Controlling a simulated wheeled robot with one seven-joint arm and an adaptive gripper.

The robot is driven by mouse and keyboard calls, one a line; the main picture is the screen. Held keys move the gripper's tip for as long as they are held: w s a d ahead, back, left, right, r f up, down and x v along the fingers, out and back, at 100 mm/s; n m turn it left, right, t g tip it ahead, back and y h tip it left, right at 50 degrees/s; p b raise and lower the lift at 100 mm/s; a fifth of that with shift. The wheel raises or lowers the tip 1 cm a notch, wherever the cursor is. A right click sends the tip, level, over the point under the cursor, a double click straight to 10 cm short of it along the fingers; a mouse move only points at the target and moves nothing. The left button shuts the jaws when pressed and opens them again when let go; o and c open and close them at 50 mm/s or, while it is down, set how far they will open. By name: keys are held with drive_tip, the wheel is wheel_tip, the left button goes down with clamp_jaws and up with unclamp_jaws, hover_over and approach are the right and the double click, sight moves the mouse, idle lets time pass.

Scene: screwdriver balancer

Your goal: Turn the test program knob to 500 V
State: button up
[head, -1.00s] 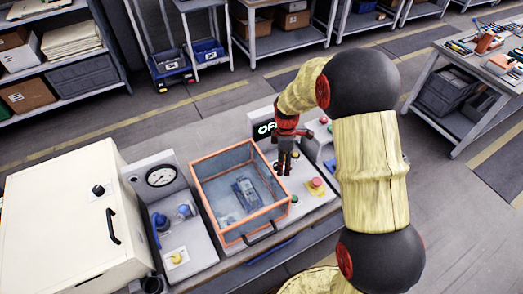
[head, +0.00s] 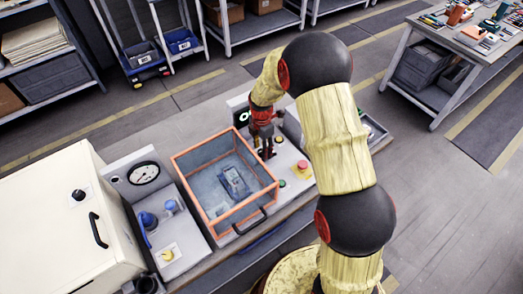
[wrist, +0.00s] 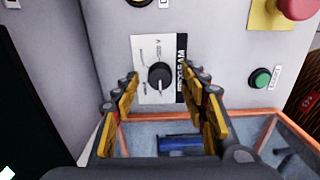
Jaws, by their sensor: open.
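The test program knob (wrist: 160,76) is a round black knob with a pale pointer mark, on a white label plate (wrist: 146,46) with small print that I cannot read well. My gripper (wrist: 162,88) is open in the wrist view, with one finger to the left and one to the right of the knob. The fingers look apart from it; how far the tips are from the panel is hard to tell. In the head view my gripper (head: 265,152) hangs over the control panel (head: 288,158), and the knob is hidden behind it.
An orange-framed clear box (head: 226,208) with a grey-blue part (head: 234,182) inside stands left of my gripper. A red mushroom button (wrist: 294,6) and a green button (wrist: 261,78) are on the panel to the right. A pressure gauge unit (head: 143,173) stands further left.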

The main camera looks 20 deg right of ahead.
drive_tip(key=shift+f, duration=0.4)
drive_tip(key=shift+c, duration=0.3)
clamp_jaws()
